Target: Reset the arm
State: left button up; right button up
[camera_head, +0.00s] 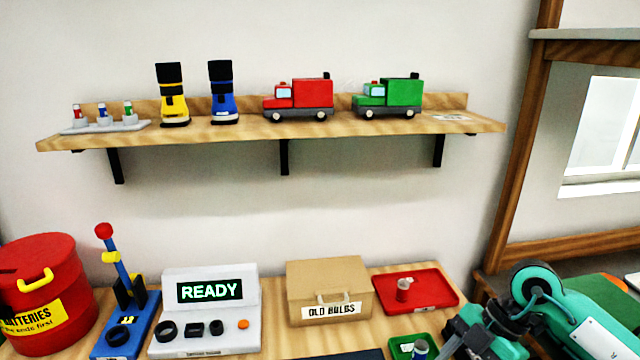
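My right arm comes in at the lower right, with teal links bent over the right end of the table. The dark end of this arm, with my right gripper (472,344), is at the bottom edge, beside a small green tray (402,343). The fingers are cut off or too dark to tell whether they are open or shut. My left arm and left gripper are out of view.
The wooden table carries a red batteries bin (45,270), a blue lever device (122,325), a READY console (205,335), an OLD BULBS box (328,280) and a red tray (435,288). A wall shelf (250,132) holds toy trucks, two torches and small bulbs.

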jog(key=s+a+r+n+y, duration=0.2)
jog(key=a+r+n+y, duration=0.15)
jog(key=a+y, duration=0.65)
jog(key=w+a+r+m+t+y, duration=0.3)
jog(key=a+r+m+t+y, duration=0.15)
jog(key=r+m+t, duration=0.45)
jog(key=w+d+f+m+t+h, duration=0.2)
jog(key=d+m+t+h, duration=0.2)
jog(key=m+t+h, duration=0.25)
jog(key=w+d+f+m+t+h, duration=0.2)
jog(key=d+f+m+t+h, duration=0.1)
jog(key=d+m+t+h, duration=0.3)
jog(key=s+d+f+m+g+h, duration=0.2)
jog(key=d+f+h, duration=0.15)
jog(key=f, duration=0.35)
jog(key=s+d+f+m+g+h, duration=0.2)
jog(key=f+g+h, duration=0.1)
jog(key=f+h, duration=0.25)
jog(key=s+a+f+n+g+y, duration=0.1)
jog(key=s+f+g, duration=1.1)
jog(key=s+f, duration=0.65)
notch_tip(320, 180, down, 30)
jog(key=s, duration=0.3)
jog(key=s+d+f+g, duration=0.2)
jog(key=s+d+f, duration=0.1)
jog(key=s+f, duration=1.5)
jog(key=shift+f+n, duration=0.15)
jog(key=shift+n, duration=0.15)
